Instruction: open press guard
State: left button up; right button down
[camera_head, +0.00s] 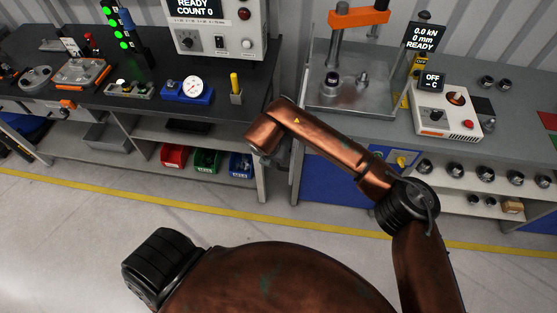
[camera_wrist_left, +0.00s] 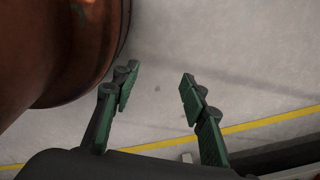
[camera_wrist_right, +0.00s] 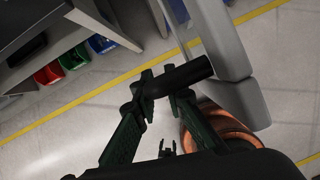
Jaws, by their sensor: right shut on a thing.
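The press (camera_head: 358,18) stands on the right bench, with an orange crosshead, grey columns and a grey base. I cannot clearly make out its guard in the head view. In the right wrist view my right gripper (camera_wrist_right: 163,88) is shut on a black cylindrical bar (camera_wrist_right: 190,73). The bar's far end lies by a grey upright part (camera_wrist_right: 232,60); I cannot tell whether they are joined. In the left wrist view my left gripper (camera_wrist_left: 157,95) is open and empty above the floor. Neither gripper's fingers show in the head view.
A control box (camera_head: 445,110) and a readout (camera_head: 421,37) stand beside the press. The left bench (camera_head: 215,112) holds a dial gauge (camera_head: 192,87) and fixtures. Red (camera_head: 174,157), green (camera_head: 207,161) and blue (camera_head: 240,164) bins sit below it. The floor in front is clear.

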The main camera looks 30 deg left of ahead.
jog(key=c, duration=2)
grip_release()
jog(key=shift+w, duration=0.1)
pick_arm(q)
jog(key=shift+s+f, duration=0.1)
jog(key=shift+s, duration=0.7)
pick_arm(e)
jog(key=shift+o, duration=0.2)
pick_arm(q)
jog(key=shift+w+a, duration=0.1)
jog(key=shift+a, duration=0.05)
pick_arm(e)
jog(key=shift+r, duration=0.15)
jog(key=v, duration=1.1)
jog(key=shift+s+r, duration=0.3)
